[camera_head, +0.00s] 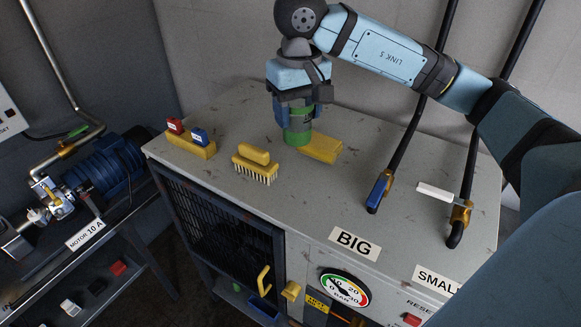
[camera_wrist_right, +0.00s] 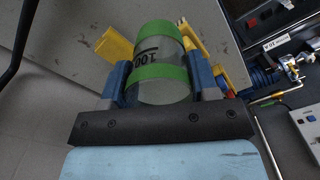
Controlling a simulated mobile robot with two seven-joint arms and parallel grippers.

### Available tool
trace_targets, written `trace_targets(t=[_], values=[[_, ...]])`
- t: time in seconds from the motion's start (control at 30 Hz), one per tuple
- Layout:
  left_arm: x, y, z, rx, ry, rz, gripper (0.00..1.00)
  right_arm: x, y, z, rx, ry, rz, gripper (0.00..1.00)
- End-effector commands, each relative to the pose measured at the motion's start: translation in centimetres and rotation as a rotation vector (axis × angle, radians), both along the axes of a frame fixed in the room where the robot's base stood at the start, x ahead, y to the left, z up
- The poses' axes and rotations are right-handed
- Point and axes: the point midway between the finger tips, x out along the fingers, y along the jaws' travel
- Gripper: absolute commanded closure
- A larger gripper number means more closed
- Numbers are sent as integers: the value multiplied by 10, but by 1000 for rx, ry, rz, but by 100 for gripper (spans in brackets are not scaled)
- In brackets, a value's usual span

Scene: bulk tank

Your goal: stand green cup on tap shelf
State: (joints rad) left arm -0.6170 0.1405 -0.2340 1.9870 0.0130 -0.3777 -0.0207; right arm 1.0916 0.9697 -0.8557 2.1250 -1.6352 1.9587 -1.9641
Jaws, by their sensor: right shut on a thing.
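The green cup (camera_head: 298,136) stands upright, at or just above the top of the grey cabinet (camera_head: 225,120). My right gripper (camera_head: 296,112) comes down on it from above and is shut on it. In the right wrist view the cup (camera_wrist_right: 160,88) has green bands, a pale see-through body and dark lettering, and sits between the two blue fingers of the gripper (camera_wrist_right: 162,84). Whether its base touches the cabinet is unclear. My left gripper is not in view. I cannot make out a tap shelf for certain.
A yellow block (camera_head: 322,149) lies right beside the cup. A yellow brush (camera_head: 256,163) and a yellow holder with red and blue pieces (camera_head: 196,148) stand to the left. Two black pipes with a blue handle (camera_head: 379,190) rise at the right. A blue motor (camera_head: 100,170) is far left.

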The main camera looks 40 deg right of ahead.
Motion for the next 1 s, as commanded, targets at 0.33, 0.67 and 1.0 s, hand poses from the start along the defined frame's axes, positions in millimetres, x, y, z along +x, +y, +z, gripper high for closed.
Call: trace_targets(t=[0.33, 0.67, 1.0], values=[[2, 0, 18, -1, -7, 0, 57, -1, -1, -86, -1, 4, -1, 68], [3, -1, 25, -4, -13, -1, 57, 0, -1, -117, -1, 2, -2, 68], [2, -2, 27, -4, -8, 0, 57, 0, -1, -150, 0, -2, -1, 68]])
